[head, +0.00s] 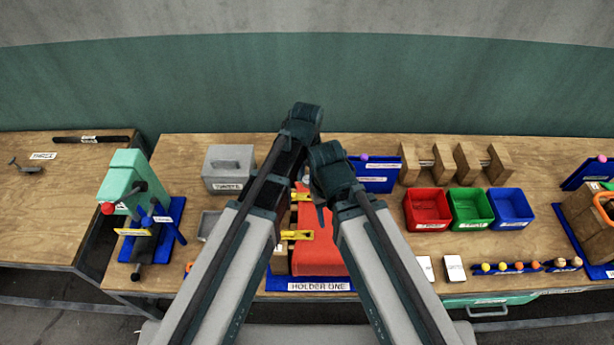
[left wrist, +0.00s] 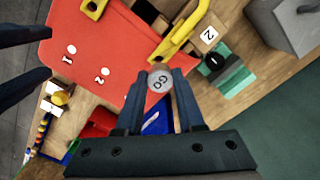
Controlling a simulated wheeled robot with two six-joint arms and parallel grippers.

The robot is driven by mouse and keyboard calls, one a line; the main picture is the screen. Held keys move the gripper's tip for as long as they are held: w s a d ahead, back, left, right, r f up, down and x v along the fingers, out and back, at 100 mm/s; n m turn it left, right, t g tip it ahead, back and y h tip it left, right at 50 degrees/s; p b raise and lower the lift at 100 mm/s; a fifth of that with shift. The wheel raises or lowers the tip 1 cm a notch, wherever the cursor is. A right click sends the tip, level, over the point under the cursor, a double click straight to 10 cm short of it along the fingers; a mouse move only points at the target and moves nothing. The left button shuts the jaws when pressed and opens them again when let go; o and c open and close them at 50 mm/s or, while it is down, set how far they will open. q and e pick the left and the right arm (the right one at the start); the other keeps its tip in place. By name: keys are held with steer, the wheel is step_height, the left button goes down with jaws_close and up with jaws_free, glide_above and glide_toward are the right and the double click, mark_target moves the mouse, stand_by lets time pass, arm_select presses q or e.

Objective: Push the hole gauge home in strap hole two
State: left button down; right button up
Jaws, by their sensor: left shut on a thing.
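A red strap (head: 318,250) lies on the holder at my front. In the left wrist view the strap (left wrist: 88,35) has two pale holes, marked 1 and 2; hole two (left wrist: 107,71) is uncovered. My left gripper (left wrist: 159,92) is shut on the hole gauge (left wrist: 159,81), whose round pale end bears a number. The gauge appears beside the strap's edge, apart from hole two; its height above the strap cannot be told. My right gripper (left wrist: 48,52) shows as two dark, separated fingers at the left edge, open and empty. In the head view my arms hide the gauge.
Yellow clamps (head: 298,235) sit at the strap's left side. A grey box (head: 229,168) and a green press (head: 133,180) stand left. Red (head: 428,226), green (head: 470,222) and blue (head: 511,220) bins stand right. Wooden blocks (head: 411,163) stand behind them.

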mark_target(307, 180)
arm_select(q)
steer(key=shift+f+b, duration=1.35)
steer(key=shift+f, duration=0.4)
arm_select(e)
steer(key=shift+f, duration=1.7)
arm_select(q)
steer(key=shift+f+b, duration=1.4)
steer(key=shift+b, duration=0.05)
arm_select(e)
steer(key=shift+f, duration=1.45)
arm_select(q)
steer(key=shift+c, duration=2.2)
jaws_free()
steer(key=shift+r, duration=0.15)
arm_select(e)
steer(key=shift+r, duration=0.15)
arm_select(q)
step_height(307, 180, up, 14)
steer(key=p, duration=1.4)
steer(key=shift+f, duration=0.2)
arm_select(e)
step_height(307, 180, up, 14)
steer(key=shift+f, duration=0.2)
arm_select(q)
steer(key=shift+f, duration=0.1)
arm_select(e)
steer(key=shift+s, duration=0.1)
